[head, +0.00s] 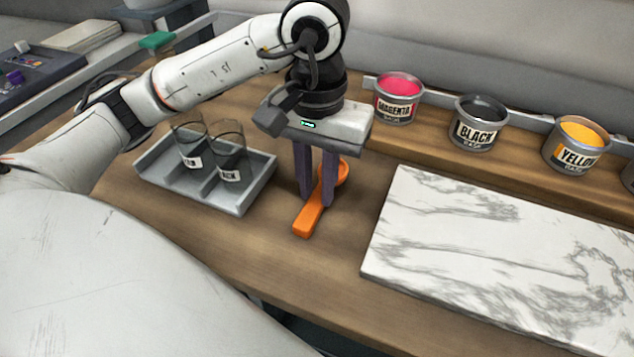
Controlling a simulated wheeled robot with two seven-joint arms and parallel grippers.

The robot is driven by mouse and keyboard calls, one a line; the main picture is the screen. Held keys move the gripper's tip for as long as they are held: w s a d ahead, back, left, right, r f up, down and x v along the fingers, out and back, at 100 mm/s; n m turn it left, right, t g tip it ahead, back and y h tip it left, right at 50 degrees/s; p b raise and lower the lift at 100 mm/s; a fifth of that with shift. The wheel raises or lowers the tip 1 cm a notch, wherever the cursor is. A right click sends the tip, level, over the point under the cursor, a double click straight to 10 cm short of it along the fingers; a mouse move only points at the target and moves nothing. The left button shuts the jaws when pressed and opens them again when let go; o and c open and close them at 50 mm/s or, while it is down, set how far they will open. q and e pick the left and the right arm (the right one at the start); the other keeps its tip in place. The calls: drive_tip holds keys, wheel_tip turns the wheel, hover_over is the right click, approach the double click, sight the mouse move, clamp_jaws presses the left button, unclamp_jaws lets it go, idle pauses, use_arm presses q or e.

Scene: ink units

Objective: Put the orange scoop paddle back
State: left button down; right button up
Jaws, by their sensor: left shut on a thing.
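The orange scoop paddle (310,216) is in the middle of the head view, between the grey tray and the marble slab. Its handle points toward the front and its round end (342,172) toward the back. My left gripper (315,200) points down over it and is shut on its middle part. The fingers hide part of the paddle. I cannot tell whether the paddle touches the wooden table (275,250) or is just above it. My right gripper is not in view.
A grey tray (240,205) with two clear labelled cups (231,160) stands at the left. A white marble slab (500,260) lies at the right. Magenta (398,100), black (476,125) and yellow (575,145) ink cans stand along the back. Bare wood lies around the paddle.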

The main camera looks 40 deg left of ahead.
sight(317, 198)
use_arm(q)
drive_tip(key=c, duration=1.6)
unclamp_jaws()
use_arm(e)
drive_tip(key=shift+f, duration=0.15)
